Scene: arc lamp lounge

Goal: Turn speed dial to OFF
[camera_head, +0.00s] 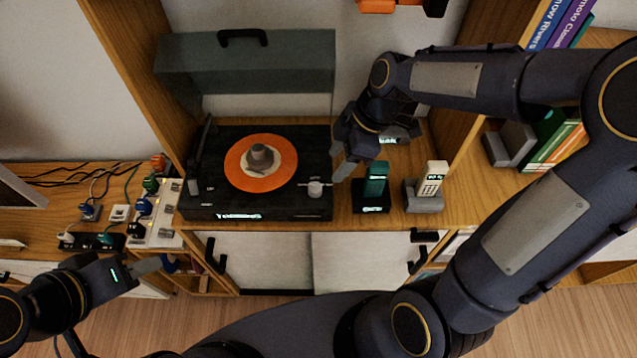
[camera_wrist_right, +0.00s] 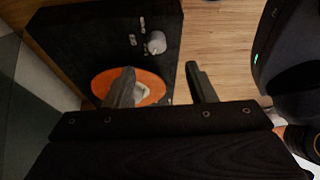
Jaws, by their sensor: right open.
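A black record player (camera_head: 275,205) with an orange record (camera_head: 240,177) stands on the wooden shelf. A pale round knob (camera_head: 315,188) sits at its front right corner; it also shows in the right wrist view (camera_wrist_right: 156,42). I cannot read its setting. My right gripper (camera_head: 345,162) is just behind and right of this knob in the head view, open and apart from it. In the right wrist view its two fingers (camera_wrist_right: 160,80) are spread, with nothing held. My left gripper (camera_head: 146,266) is low at the left, away from the player; its jaw opening is not clear.
A dark phone in a stand (camera_head: 374,185) and a pale phone on a grey base (camera_head: 430,183) stand right of the player. Plugs and cables clutter the power strip (camera_head: 152,225) at left. The grey lid (camera_head: 270,70) stands open behind.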

